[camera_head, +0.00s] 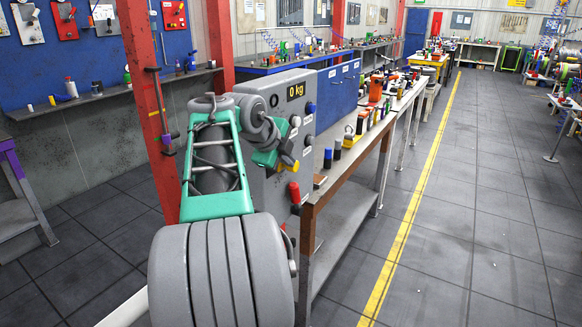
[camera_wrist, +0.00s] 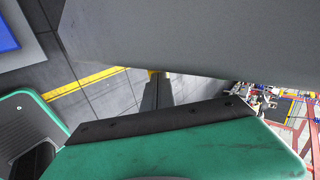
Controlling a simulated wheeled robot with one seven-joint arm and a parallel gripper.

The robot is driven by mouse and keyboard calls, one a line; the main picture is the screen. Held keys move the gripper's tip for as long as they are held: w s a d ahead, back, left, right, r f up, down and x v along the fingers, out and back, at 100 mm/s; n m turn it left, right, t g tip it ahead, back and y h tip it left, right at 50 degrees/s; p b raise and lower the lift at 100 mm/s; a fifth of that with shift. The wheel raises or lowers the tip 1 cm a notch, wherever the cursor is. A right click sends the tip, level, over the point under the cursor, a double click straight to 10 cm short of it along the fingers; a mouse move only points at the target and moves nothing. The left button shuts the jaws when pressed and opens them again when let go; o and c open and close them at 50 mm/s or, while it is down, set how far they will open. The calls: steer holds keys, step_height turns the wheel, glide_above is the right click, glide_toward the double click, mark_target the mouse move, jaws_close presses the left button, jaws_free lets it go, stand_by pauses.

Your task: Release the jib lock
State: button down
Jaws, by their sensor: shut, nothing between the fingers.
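A grey cabinet (camera_head: 258,97) with a "0 kg" display stands at the near end of the bench. I cannot tell which of these is the jib lock. My green and grey wrist is in front of the cabinet, left of its knobs. My gripper shows in the wrist view (camera_wrist: 157,92) as dark fingers, shut and empty.
A long bench (camera_head: 345,165) with several tools and bottles runs back from the cabinet. A yellow floor line (camera_head: 420,190) runs alongside it, with clear floor to its right. A blue tool wall with a shelf (camera_head: 110,95) is at the left.

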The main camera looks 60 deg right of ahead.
steer(key=shift+d, duration=0.3)
steer(key=p+v, duration=0.2)
steer(key=v, duration=1.2)
steer(key=shift+s, duration=0.1)
